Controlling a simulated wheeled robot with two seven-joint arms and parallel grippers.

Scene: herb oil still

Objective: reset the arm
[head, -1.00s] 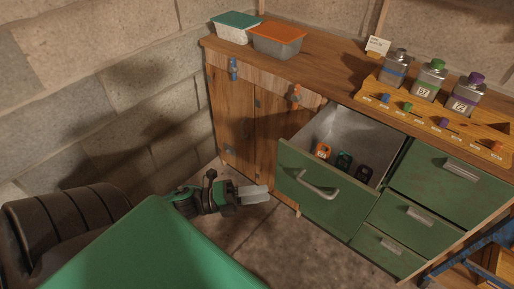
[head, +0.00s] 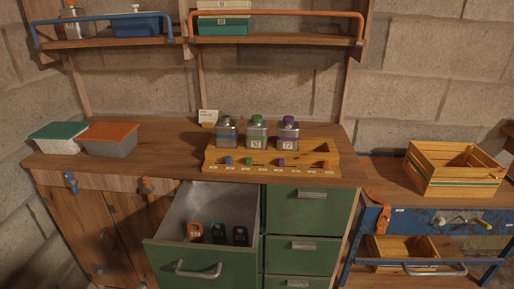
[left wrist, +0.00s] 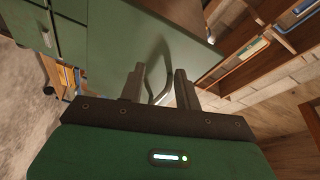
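My left gripper (left wrist: 162,85) shows only in the left wrist view. Its two dark fingers stand apart with a gap between them, so it is open and holds nothing. The open green drawer front (left wrist: 125,35) is beyond the fingers, and its curved metal handle (left wrist: 160,60) shows near the fingertips; I cannot tell the exact distance. In the head view the same drawer (head: 200,255) is pulled out, with orange, green and dark items (head: 218,235) inside. Neither of my arms shows in the head view. My right gripper is in no view.
The wooden bench (head: 180,165) carries lidded boxes (head: 108,138) and a rack (head: 215,158) with three bottles (head: 257,132). Shelves (head: 275,38) hang above. A wooden crate (head: 452,168) stands on a blue cart (head: 410,220) at right. The open drawer sticks out from the bench.

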